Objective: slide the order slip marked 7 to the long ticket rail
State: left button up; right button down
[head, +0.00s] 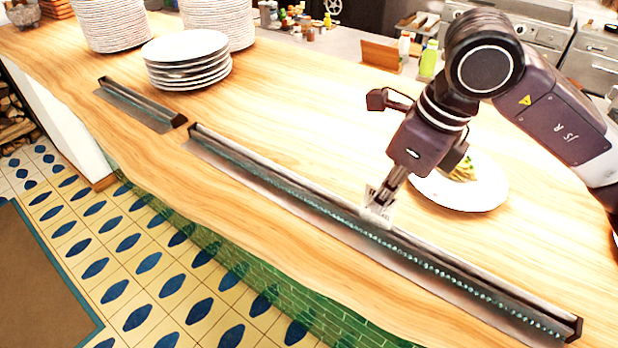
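My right gripper (388,190) reaches down from the upper right to the long ticket rail (290,189). Its narrow fingers are shut on a small white order slip (377,213). The slip hangs at the rail's upper edge, near the middle of its length. Print shows on the slip, but I cannot read a number. I cannot tell whether the slip's edge sits inside the rail's groove or just in front of it. A short ticket rail (140,104) lies to the left of the long one, with no slip visible in it. My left gripper is out of view.
A plate with food (480,195) stands just right of my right gripper. A stack of plates (186,62) and taller plate stacks stand at the back left. A wooden holder (380,54) and bottles stand behind. The wooden counter (300,110) is bare behind the long rail.

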jog(key=shift+s+d+b, duration=0.4)
jog(key=shift+s+d, duration=0.3)
jog(key=shift+d, duration=0.25)
jog(key=shift+s+d+b, duration=0.45)
jog(key=shift+s+d, duration=0.2)
jog(key=shift+d, duration=0.3)
jog(key=shift+s+d+b, duration=0.4)
jog(key=shift+s+d, duration=0.3)
jog(key=shift+d, duration=0.25)
jog(key=shift+s+d+b, duration=0.45)
jog(key=shift+s+d, duration=0.25)
jog(key=shift+d, duration=0.25)
jog(key=shift+s+d+b, duration=0.4)
jog(key=shift+s+d, duration=0.25)
jog(key=shift+d, duration=0.25)
jog(key=shift+s+d+b, duration=0.45)
jog(key=shift+s+d, duration=0.25)
jog(key=shift+d, duration=0.25)
jog(key=shift+s+d+b, duration=0.4)
jog(key=shift+s+d, duration=0.1)
jog(key=shift+d, duration=0.25)
jog(key=shift+s+d+b, duration=0.4)
jog(key=shift+s+d, duration=0.1)
jog(key=shift+d, duration=0.2)
jog(key=shift+s+d+b, duration=0.4)
jog(key=shift+s+d, duration=0.15)
jog(key=shift+d, duration=0.15)
jog(key=shift+s+d+b, duration=0.4)
jog(key=shift+s+d, duration=0.1)
jog(key=shift+d, duration=0.2)
